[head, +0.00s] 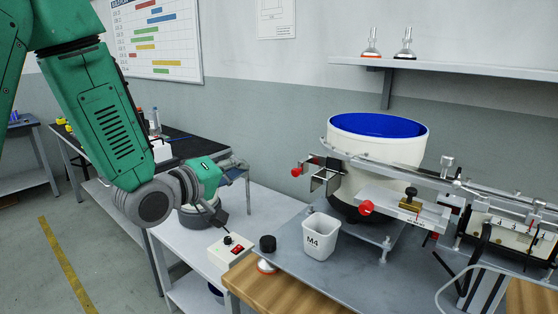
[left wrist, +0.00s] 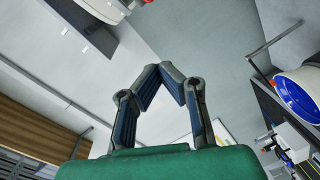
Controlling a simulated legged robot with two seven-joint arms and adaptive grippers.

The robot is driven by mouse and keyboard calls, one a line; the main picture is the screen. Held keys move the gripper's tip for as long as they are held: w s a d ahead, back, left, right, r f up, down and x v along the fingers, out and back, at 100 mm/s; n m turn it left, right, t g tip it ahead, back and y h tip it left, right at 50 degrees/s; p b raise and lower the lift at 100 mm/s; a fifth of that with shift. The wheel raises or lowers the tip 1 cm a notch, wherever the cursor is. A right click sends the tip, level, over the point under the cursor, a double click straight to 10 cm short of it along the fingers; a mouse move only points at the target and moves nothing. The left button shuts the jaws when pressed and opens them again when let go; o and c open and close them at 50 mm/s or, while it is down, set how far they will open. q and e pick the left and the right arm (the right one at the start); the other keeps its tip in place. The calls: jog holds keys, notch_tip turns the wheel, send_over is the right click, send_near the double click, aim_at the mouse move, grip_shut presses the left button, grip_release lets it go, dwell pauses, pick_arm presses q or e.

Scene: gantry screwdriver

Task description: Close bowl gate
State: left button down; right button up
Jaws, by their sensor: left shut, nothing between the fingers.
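The feeder bowl (head: 378,142) is white with a blue inside and stands on the bench at the right of the head view. My left gripper (head: 238,170) is left of the bowl and bracket, apart from both. In the left wrist view its fingers (left wrist: 172,72) meet at the tips, shut and empty. My right gripper is not in view.
A white cup marked M4 (head: 321,237) stands in front of the bowl. A second red knob (head: 367,208) is on the rail assembly at right. A switch box (head: 231,250) and a black knob (head: 267,243) are at the front. A wall shelf (head: 450,69) hangs behind.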

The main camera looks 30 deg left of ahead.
pick_arm(q)
jog(key=w+d+f+b, duration=0.2)
jog(key=w+d, duration=0.2)
jog(key=w, duration=0.6)
jog(key=shift+d+f, duration=0.3)
jog(key=shift+d, duration=0.1)
jog(key=shift+w, duration=0.1)
jog(key=d, duration=0.4)
jog(key=shift+s+d+f, duration=0.1)
jog(key=shift+s+d, duration=0.05)
jog(key=shift+s, duration=0.05)
